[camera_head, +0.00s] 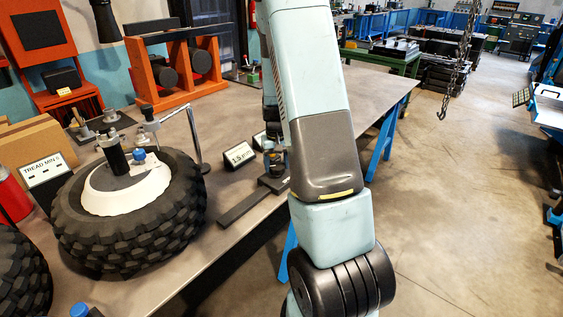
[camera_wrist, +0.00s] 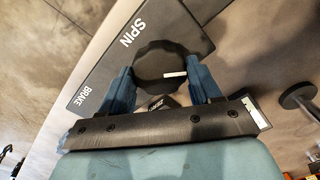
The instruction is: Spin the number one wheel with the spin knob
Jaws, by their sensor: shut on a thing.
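The spin knob (camera_wrist: 160,62) is a dark, scalloped round knob with a small white mark, next to the word SPIN on a dark panel (camera_wrist: 100,72) that also reads BRAKE. My gripper (camera_wrist: 163,72) has its two blue fingers on either side of the knob, shut on it. In the head view my arm hides most of the knob area. A large black knobbly wheel (camera_head: 150,232) with a white hub lies on the bench. A second wheel (camera_head: 18,275) is cut off at the lower left. No wheel number is readable.
A small sign reading 1.5 mm (camera_head: 238,155) stands on the bench (camera_head: 225,120) beside my arm. A chrome post (camera_head: 194,135) rises next to the wheel. A TREAD MIN sign (camera_head: 42,168) and an orange rack (camera_head: 175,65) stand behind. Open floor (camera_head: 450,200) lies to the right.

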